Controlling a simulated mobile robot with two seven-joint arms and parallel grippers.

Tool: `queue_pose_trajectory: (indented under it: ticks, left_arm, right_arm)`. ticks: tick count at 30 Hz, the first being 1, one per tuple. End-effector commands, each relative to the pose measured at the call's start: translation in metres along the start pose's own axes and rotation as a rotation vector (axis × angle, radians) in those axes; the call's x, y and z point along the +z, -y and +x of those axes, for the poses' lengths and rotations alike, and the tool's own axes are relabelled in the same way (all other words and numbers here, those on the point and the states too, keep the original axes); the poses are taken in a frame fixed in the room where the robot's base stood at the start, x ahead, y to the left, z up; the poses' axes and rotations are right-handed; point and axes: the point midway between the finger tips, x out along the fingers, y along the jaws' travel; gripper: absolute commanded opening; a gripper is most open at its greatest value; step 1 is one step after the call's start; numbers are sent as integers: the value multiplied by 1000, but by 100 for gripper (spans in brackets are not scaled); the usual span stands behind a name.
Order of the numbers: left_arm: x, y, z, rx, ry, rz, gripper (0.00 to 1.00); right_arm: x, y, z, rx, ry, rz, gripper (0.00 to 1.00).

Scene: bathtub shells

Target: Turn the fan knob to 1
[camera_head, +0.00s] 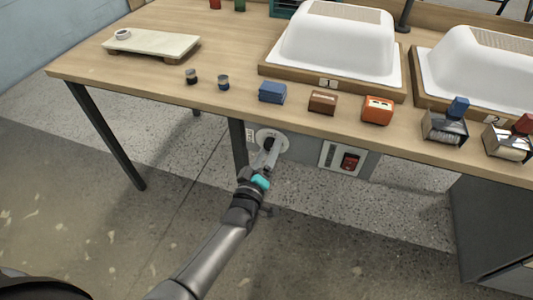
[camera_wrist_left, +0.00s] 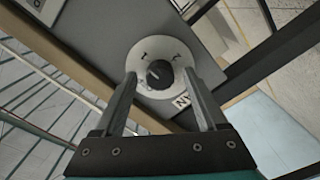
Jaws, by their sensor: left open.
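The fan knob (camera_wrist_left: 158,73) is a small dark round knob with a light pointer mark. It sits on a round pale dial plate (camera_wrist_left: 150,48) with markings; I cannot read all of them. In the head view the dial plate (camera_head: 262,133) shows on a panel below the table's front edge, partly covered by my gripper. My left gripper (camera_head: 267,152) is open in front of it. In the left wrist view its two fingertips (camera_wrist_left: 160,78) lie on either side of the knob; I cannot tell whether they touch it. My right gripper is out of view.
A panel with a red switch (camera_head: 350,161) is right of the dial. On the wooden table (camera_head: 130,72) stand two white tub shells (camera_head: 340,45), a blue block (camera_head: 272,92), an orange box (camera_head: 377,110) and stamps (camera_head: 445,125). The floor below is clear.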

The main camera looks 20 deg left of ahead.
Motion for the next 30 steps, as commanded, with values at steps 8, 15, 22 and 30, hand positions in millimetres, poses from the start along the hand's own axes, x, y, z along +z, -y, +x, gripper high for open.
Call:
queue_pose_trajectory:
  ticks: [8,15,22,30]
  left_arm:
    - [0,0,-17,-3,3,1,74]
    - [-1,-1,-51,-2,2,2,74]
    - [0,-1,-91,-2,3,1,74]
    - [0,0,-135,-2,2,0,74]
  right_arm:
    - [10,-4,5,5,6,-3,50]
    - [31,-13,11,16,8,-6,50]
    - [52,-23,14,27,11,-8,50]
    - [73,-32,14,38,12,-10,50]
